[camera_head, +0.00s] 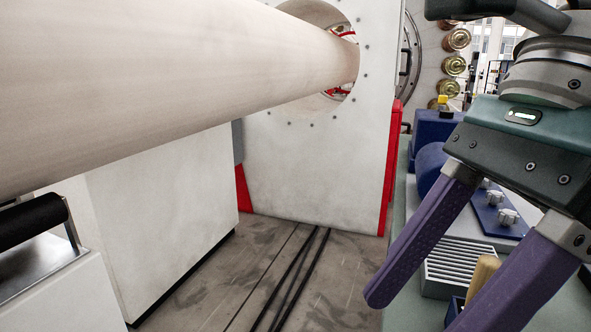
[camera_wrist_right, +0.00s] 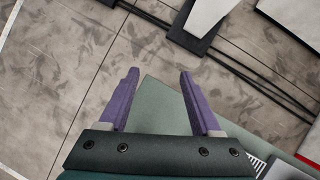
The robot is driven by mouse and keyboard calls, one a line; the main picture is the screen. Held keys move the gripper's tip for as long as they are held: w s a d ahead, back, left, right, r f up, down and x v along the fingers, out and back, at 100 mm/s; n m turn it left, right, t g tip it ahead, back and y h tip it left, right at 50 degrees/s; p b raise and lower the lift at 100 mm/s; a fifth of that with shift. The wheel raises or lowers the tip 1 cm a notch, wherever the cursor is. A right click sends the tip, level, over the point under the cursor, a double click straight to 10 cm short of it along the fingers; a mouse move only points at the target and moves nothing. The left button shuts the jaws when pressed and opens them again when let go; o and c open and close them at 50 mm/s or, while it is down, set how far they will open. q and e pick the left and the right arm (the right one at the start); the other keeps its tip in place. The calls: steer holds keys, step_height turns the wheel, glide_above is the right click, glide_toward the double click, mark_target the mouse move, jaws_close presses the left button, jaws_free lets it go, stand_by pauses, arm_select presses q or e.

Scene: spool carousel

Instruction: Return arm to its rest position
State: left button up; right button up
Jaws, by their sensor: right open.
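My right gripper (camera_head: 425,300) hangs at the right of the head view, in front of a bench, with its two purple fingers spread apart. Nothing is between the fingers. In the right wrist view the same gripper (camera_wrist_right: 157,85) is open and empty, its fingers above the grey floor and the edge of a green surface. My left gripper is in neither view.
A large pale cylinder (camera_head: 180,75) runs from the left into a round opening in a white panel (camera_head: 310,170). The bench (camera_head: 400,225) at right holds blue parts, a ribbed grey block (camera_head: 458,268) and a wooden handle (camera_head: 483,275). Floor (camera_head: 215,285) shows between the machine and bench.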

steer(key=s+a+r+m+y+p, duration=0.1)
steer(key=s+a+r+m+y, duration=0.3)
steer(key=a+r+y, duration=0.8)
steer(key=w+d+r+m+t+y, duration=0.3)
steer(key=w+r+m+t+y, duration=0.15)
steer(key=r+m+t, duration=0.45)
steer(key=w+d+f+m+t+h+p, duration=0.15)
steer(key=w+d+m+t+h, duration=0.5)
steer(key=m, duration=0.65)
steer(key=w+d+f+m+t+h, duration=0.25)
steer(key=d+m+t+h, duration=0.4)
steer(key=m+h, duration=0.5)
steer(key=s+d+f+m+g+h+p, duration=0.1)
steer(key=d+f+m+g+h, duration=0.4)
steer(key=f+m, duration=0.55)
steer(key=s+d+f+m+g+p, duration=0.1)
steer(key=s+f+m+g, duration=0.1)
steer(key=s+f+g, duration=0.55)
steer(key=s+d+f+m+g, duration=0.25)
steer(key=s+f+g, duration=0.25)
steer(key=s+f, duration=0.55)
step_height(320, 180, up, 39)
steer(key=s+a+p, duration=0.1)
steer(key=s+p, duration=0.1)
steer(key=p, duration=3.6)
steer(key=shift+y, duration=0.45)
